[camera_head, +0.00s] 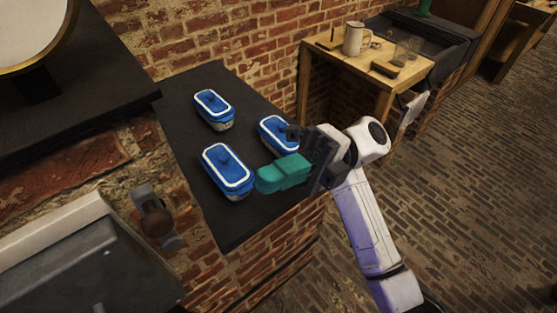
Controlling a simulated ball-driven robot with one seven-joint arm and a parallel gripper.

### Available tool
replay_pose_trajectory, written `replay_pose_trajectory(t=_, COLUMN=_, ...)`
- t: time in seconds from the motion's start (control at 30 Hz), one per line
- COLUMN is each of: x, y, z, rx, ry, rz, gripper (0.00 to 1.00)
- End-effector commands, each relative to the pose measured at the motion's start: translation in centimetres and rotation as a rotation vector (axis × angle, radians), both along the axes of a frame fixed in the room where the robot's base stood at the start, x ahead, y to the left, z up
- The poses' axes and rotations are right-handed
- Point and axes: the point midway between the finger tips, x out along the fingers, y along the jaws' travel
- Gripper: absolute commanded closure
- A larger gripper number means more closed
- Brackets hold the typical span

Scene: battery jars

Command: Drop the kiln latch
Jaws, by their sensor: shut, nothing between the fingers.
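A latch with a brown round knob on a grey metal bracket (156,215) is fixed to the brick wall at the lower left. It sits just right of a grey metal door with a pale frame (85,262), probably the kiln's. The latch's exact position is hard to tell from this angle. My gripper (262,180), with teal fingers, is shut and empty. It is over the dark countertop, well to the right of the latch, and its fingertips appear close to the nearest blue-lidded jar (226,170). Whether they touch cannot be told.
Two more blue-lidded jars stand on the dark countertop (232,235), one at the back (213,109) and one partly behind my gripper (275,132). A wooden table (345,68) with a pale mug (356,38) stands at the upper right. Brick floor (450,190) is open on the right.

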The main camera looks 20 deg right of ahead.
Motion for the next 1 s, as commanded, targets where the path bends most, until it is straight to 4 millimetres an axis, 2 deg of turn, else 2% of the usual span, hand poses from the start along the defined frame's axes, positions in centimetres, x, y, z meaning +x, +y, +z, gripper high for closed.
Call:
replay_pose_trajectory(t=0.03, x=-0.4, y=1.1, z=0.8, rx=0.001, ry=0.000, rz=0.004, gripper=1.00)
replay_pose_trajectory(t=0.2, x=-1.3, y=4.1, z=1.9, rx=0.001, ry=0.000, rz=0.004, gripper=1.00)
replay_pose_trajectory(t=0.5, x=-2.4, y=8.3, z=3.2, rx=0.002, ry=0.000, rz=0.001, gripper=1.00)
replay_pose_trajectory(t=0.7, x=-2.7, y=9.3, z=3.3, rx=0.002, ry=0.000, rz=0.000, gripper=1.00)
replay_pose_trajectory(t=1.0, x=-2.7, y=9.4, z=3.3, rx=0.002, ry=0.000, rz=-0.001, gripper=1.00)
